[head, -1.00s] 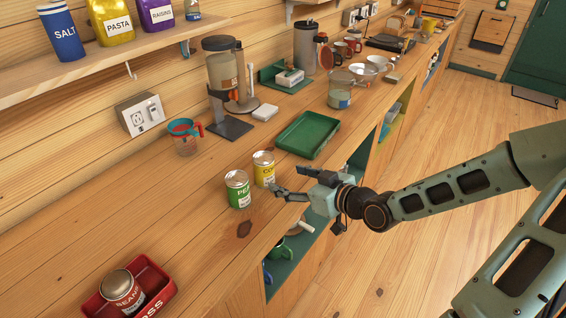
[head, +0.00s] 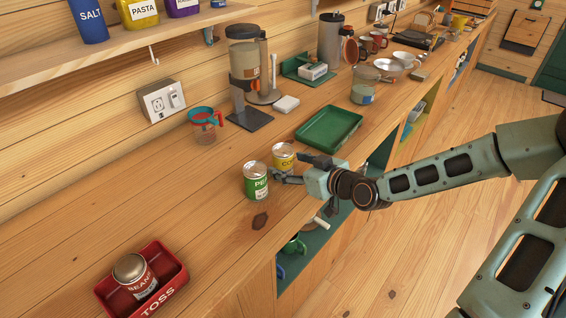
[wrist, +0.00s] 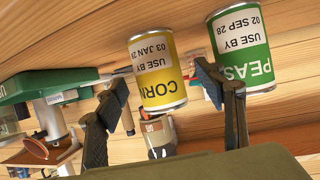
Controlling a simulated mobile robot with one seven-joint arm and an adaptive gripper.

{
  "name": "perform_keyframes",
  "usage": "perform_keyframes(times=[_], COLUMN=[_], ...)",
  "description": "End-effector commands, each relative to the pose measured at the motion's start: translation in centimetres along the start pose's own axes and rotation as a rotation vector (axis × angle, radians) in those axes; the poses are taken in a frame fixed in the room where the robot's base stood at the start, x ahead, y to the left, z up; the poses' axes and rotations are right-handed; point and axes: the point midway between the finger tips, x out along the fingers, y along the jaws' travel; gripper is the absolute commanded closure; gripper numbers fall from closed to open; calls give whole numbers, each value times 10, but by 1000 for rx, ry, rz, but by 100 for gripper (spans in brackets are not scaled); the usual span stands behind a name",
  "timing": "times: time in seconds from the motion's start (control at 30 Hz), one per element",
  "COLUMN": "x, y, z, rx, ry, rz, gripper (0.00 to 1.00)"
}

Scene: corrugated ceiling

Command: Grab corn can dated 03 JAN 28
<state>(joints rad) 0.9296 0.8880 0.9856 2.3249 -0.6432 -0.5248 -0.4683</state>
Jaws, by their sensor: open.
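The yellow corn can (head: 284,156) stands upright on the wooden counter, beside and behind the green peas can (head: 256,181). In the wrist view, which is upside down, the corn can (wrist: 158,73) shows a label reading USE BY 03 JAN 28, and the peas can (wrist: 241,45) reads USE BY 02 SEP 28. My gripper (head: 287,172) is at the cans from the right, open and empty. In the wrist view its fingers (wrist: 160,100) are spread, with the corn can between and ahead of them. One fingertip is close to the gap between the cans; contact cannot be told.
A green tray (head: 330,145) lies behind the gripper on the counter. A red TOSS bin (head: 175,281) holding a beans can (head: 134,275) is at front left. Bare counter lies between bin and cans.

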Motion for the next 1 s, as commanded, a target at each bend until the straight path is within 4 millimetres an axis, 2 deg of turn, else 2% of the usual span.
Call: perform_keyframes(times=[0.1,0.23,0.57,1.0], x=[19,32,38,37], y=[1,1,2,2], z=[1,1,1,1], rx=[1,-1,-1,-1], ry=[1,0,0,0], rz=[-4,-3,-1,-1], gripper=[37,37,37,85])
